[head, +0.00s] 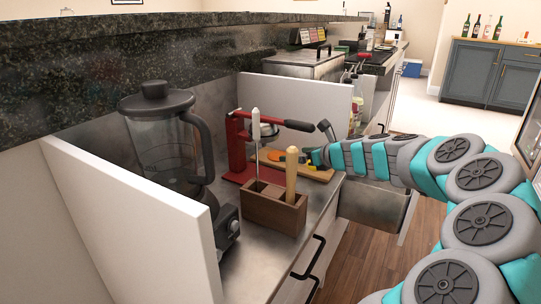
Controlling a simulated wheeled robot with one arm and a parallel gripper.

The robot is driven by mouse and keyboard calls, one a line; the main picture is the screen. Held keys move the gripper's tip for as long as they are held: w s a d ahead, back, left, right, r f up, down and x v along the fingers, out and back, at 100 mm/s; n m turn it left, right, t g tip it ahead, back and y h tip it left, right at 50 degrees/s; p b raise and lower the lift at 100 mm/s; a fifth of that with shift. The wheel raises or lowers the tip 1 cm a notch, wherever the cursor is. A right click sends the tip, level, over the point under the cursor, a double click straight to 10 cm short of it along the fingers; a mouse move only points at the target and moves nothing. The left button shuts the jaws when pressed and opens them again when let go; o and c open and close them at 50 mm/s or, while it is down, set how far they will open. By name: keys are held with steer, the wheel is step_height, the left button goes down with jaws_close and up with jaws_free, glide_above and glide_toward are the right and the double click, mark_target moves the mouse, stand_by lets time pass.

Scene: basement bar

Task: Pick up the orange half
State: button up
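Something orange, which appears to be the orange half (292,152), shows in the head view on or just above a wooden board (318,175) on the steel counter. It is small and partly hidden, so its cut face cannot be made out. My arm reaches in from the right, and my gripper (306,156) is at its far end, over the board and close to the orange patch. The fingers are too small and too covered to show whether they are open, or whether they touch the orange.
A red press (238,148) with a dark handle stands left of the board. A wooden holder (274,207) with upright tools is in front. A blender (165,140) stands at the left. White dividers (140,220) bound the counter. A drawer below my arm appears open (375,208).

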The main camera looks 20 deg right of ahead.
mark_target(283, 154)
steer(key=shift+x, duration=3.55)
steer(key=shift+a, duration=0.2)
steer(key=shift+r, duration=0.1)
steer(key=c, duration=1.3)
